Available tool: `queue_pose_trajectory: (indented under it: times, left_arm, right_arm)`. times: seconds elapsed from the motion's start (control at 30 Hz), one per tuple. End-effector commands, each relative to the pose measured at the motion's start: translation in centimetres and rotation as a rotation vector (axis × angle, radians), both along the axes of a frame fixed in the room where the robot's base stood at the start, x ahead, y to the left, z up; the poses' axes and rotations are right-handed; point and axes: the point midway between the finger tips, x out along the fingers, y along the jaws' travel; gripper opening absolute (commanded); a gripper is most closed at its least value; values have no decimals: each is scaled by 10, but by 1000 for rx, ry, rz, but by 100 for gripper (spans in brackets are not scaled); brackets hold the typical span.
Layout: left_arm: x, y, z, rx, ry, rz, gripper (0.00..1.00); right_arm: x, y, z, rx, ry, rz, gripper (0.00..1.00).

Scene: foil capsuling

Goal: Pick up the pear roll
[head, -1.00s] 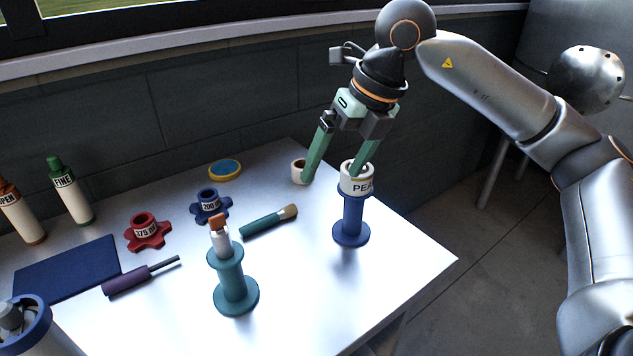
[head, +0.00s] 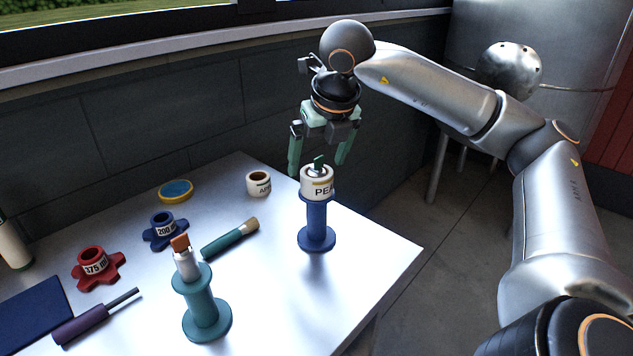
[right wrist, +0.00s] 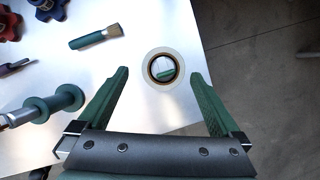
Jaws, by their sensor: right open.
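The pear roll (head: 317,186), white with a "PEA" label, sits upright on top of a blue spool stand (head: 316,222) near the table's right edge. A small green piece shows at its top. My right gripper (head: 317,167) is open and empty, with its green fingers pointing down either side of the roll's top. In the right wrist view the roll's ring (right wrist: 150,70) lies between and ahead of the open fingers (right wrist: 160,78), and no contact shows. The roll hides the stand there. My left gripper is not in view.
Another white roll (head: 259,184) stands on the table behind, to the left. A brush (head: 228,240), a teal stand (head: 200,312), a blue knob (head: 165,232), a red knob (head: 97,268) and a purple-handled tool (head: 82,325) lie left. The table's right edge is close.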

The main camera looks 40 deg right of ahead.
Motion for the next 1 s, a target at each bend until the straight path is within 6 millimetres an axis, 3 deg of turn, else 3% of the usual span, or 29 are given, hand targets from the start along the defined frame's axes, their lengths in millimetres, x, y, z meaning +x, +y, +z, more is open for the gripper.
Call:
queue_pose_trajectory:
  times: [0.3, 0.63, 1.0]
  left_arm:
    - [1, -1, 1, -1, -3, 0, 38]
    - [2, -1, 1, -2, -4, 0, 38]
    - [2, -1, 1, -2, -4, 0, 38]
  right_arm:
    - [12, -10, -39, 0, 1, -1, 100]
    - [15, -11, -44, 0, 0, -1, 99]
    - [15, -10, -44, 0, 0, 0, 57]
